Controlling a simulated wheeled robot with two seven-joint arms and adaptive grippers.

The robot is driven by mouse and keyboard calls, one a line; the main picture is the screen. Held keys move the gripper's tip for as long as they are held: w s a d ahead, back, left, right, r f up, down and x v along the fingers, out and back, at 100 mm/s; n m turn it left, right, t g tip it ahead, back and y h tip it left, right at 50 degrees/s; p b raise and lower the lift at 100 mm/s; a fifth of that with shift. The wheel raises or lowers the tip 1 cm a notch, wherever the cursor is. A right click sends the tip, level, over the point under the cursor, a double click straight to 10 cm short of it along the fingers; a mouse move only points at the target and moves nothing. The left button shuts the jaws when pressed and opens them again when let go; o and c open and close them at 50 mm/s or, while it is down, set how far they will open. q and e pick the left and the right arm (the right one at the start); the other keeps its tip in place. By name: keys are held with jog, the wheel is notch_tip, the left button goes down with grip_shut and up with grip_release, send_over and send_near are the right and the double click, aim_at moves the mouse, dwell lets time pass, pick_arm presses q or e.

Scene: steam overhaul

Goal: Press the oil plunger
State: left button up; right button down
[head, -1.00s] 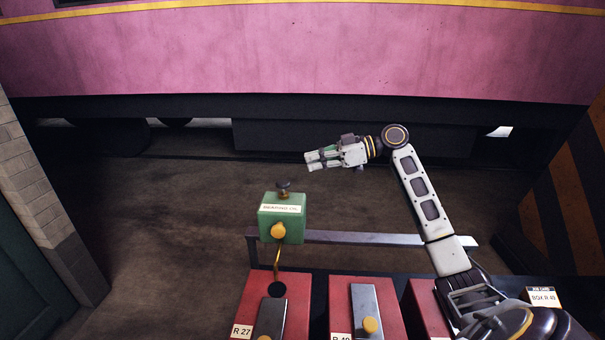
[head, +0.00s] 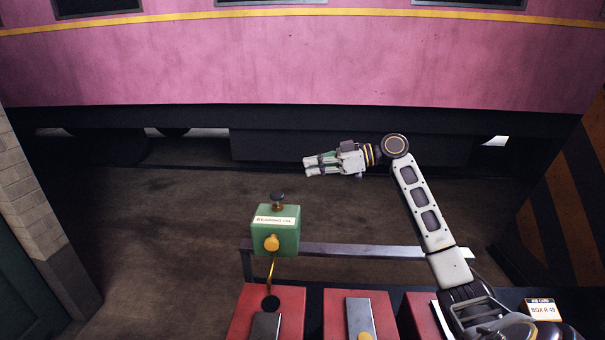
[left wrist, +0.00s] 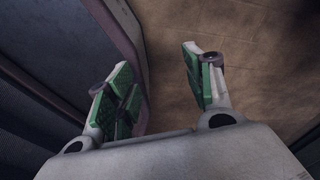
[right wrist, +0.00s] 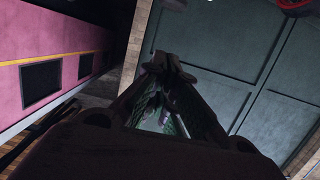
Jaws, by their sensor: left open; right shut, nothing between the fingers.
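The oil dispenser is a green box (head: 277,237) labelled "BEARING OIL", with a yellow round fitting (head: 271,243) on its front. Its plunger, a dark round knob (head: 277,197), stands up on a short stem on top of the box. My right gripper (head: 306,166) is beyond the plunger and a little to its right in the head view, apart from it, pointing left. Its fingers are shut and empty; they also meet at the tips in the right wrist view (right wrist: 168,62). My left gripper (left wrist: 148,75) is open and empty in the left wrist view, outside the head view.
Red boxes (head: 284,300) with grey metal tops stand below the dispenser. A thin brass spout (head: 271,272) hangs over a dark hole in one. A metal rail (head: 350,251) runs to the right. A pink carriage (head: 300,60) spans the back, with open floor before it.

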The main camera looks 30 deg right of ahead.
jog(key=a, duration=0.1)
jog(key=p, duration=0.2)
send_over(283, 194)
jog(key=shift+a+f, duration=0.15)
jog(key=shift+f, duration=1.4)
jog(key=shift+f+p, duration=0.3)
jog(key=shift+f, duration=1.3)
pick_arm(q)
jog(key=d+r, duration=0.2)
jog(key=d, duration=0.2)
jog(key=shift+s+d+r, duration=0.25)
jog(key=shift+r, duration=0.15)
jog(key=shift+a, duration=0.1)
